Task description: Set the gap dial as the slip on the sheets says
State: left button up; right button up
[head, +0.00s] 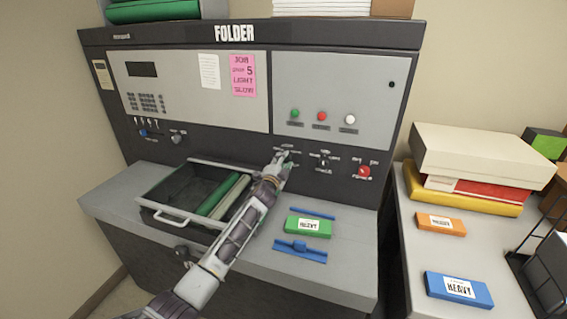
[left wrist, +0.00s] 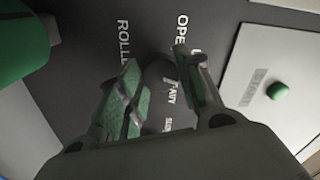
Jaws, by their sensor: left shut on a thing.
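My left gripper (head: 284,160) reaches up to the lower front panel of the folder machine (head: 330,60). In the left wrist view, its two green-padded fingers (left wrist: 157,88) are closed on a small dark dial, mostly hidden between them. Lettering around it starts with "ROLL" and "OPE", and another word ends like "HEAVY". The dial's pointer setting cannot be read. A pink slip (head: 242,75) on the panel reads "JOB", "5", "LIGHT", "SLOW". A white slip (head: 209,71) beside it is too small to read. My right gripper is not in view.
Another dark dial (head: 323,163) and a red knob (head: 364,171) sit right of my gripper. A green labelled block (head: 308,227) and blue parts (head: 300,252) lie on the ledge. Boxes (head: 480,155) stack at right.

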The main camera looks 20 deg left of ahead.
pick_arm(q)
jog(key=shift+m+p, duration=0.5)
jog(key=shift+m, duration=3.7)
jog(key=o, duration=1)
jog(key=shift+o, duration=0.2)
jog(key=shift+s, duration=0.2)
jog(key=s, duration=1.1)
jog(key=shift+s+a+f, duration=0.25)
jog(key=shift+a, duration=0.1)
